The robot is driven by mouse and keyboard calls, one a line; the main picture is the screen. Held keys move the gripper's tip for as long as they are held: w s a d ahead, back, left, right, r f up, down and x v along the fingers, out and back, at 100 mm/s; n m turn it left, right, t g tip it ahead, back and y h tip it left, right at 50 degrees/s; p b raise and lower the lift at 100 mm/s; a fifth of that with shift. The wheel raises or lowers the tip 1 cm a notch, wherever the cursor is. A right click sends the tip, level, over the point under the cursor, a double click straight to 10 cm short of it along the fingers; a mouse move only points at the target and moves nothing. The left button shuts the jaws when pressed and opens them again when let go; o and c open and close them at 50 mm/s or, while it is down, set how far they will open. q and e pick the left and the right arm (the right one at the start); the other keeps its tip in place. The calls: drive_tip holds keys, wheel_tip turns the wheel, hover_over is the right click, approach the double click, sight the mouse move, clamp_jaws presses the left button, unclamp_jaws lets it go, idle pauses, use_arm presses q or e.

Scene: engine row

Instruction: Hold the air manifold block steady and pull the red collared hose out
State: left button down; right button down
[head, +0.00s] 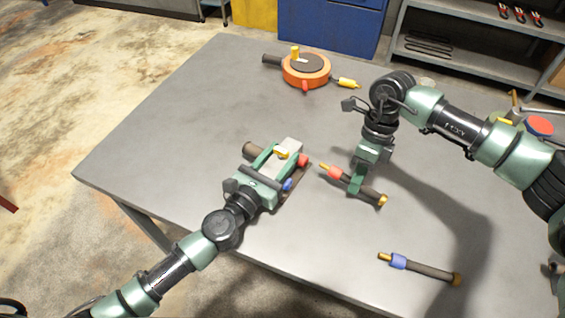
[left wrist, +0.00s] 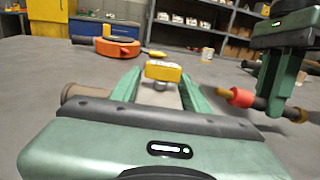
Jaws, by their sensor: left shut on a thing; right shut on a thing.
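The air manifold block (head: 290,146) is a grey block with a yellow top part, a red port (head: 303,160) and a blue port (head: 287,185). It sits on the grey table. My left gripper (head: 276,158) is shut on it, one finger along each side; its yellow part (left wrist: 165,72) shows between the fingers in the left wrist view. My right gripper (head: 357,184) is shut on the dark red collared hose (head: 370,193). The hose's brass tip points at the red port, with a gap between them. The hose also shows in the left wrist view (left wrist: 240,97).
A blue collared hose (head: 430,270) lies loose at the front right of the table (head: 190,110). A round orange device (head: 306,70) with a yellow-tipped hose stands at the back. A red-topped item (head: 539,126) is at the right edge. The table's left side is clear.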

sight(366, 192)
drive_tip(key=shift+r, duration=2.55)
drive_tip(key=shift+d, duration=0.1)
drive_tip(key=shift+s+d, duration=0.35)
drive_tip(key=shift+d, duration=0.3)
drive_tip(key=shift+s+d, duration=0.35)
drive_tip(key=shift+d, duration=0.25)
drive_tip(key=shift+f, duration=0.2)
drive_tip(key=shift+f, duration=3.85)
